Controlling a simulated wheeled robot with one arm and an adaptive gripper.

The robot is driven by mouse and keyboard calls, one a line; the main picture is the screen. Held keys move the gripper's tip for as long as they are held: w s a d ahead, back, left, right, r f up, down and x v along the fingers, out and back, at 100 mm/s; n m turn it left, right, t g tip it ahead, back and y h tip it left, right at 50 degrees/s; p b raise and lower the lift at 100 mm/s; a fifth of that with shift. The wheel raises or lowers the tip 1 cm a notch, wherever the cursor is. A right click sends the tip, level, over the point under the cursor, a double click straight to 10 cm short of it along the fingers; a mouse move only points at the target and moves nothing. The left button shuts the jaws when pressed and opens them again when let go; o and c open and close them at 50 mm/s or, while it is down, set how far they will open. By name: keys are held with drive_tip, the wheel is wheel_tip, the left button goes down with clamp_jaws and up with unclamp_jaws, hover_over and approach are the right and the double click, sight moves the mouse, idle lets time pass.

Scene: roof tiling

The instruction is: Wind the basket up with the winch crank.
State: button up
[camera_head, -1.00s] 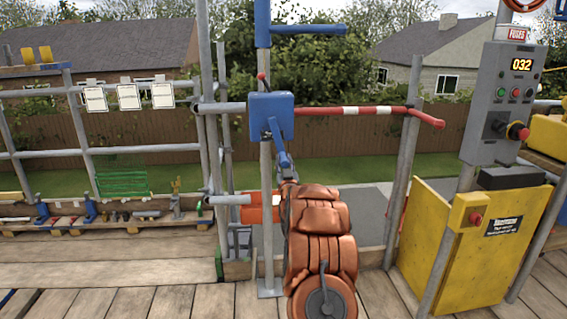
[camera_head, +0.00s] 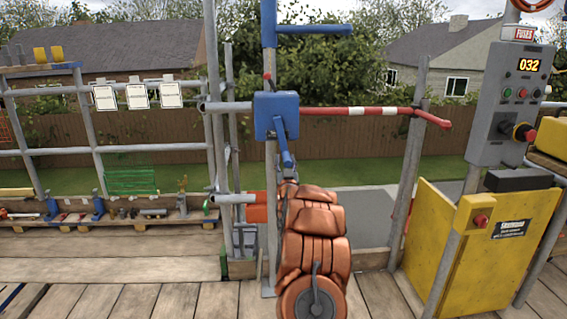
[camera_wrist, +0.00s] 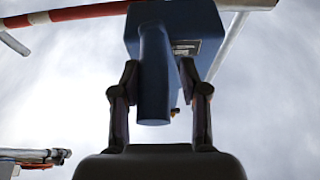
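The winch is a blue box (camera_head: 276,115) on an upright grey post. Its blue crank (camera_head: 286,150) hangs down and slightly to the right. My gripper (camera_head: 288,178) is at the lower end of the crank, below the box, and is partly hidden by my copper-coloured arm. In the wrist view the blue crank handle (camera_wrist: 154,75) points towards the camera between the two dark fingers of my gripper (camera_wrist: 159,70). The left finger is very close to the handle; a narrow gap shows at the right finger. The basket cannot be made out.
A red and white bar (camera_head: 365,111) runs right from the winch post. A grey control box (camera_head: 508,100) reading 032 and a yellow panel (camera_head: 480,245) stand on the right. A low shelf with tools (camera_head: 110,220) is on the left. Bare planks (camera_head: 130,300) lie in front.

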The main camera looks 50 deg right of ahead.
drive_tip(key=shift+o, duration=0.9)
drive_tip(key=v, duration=1.2)
drive_tip(key=shift+w+a, duration=0.1)
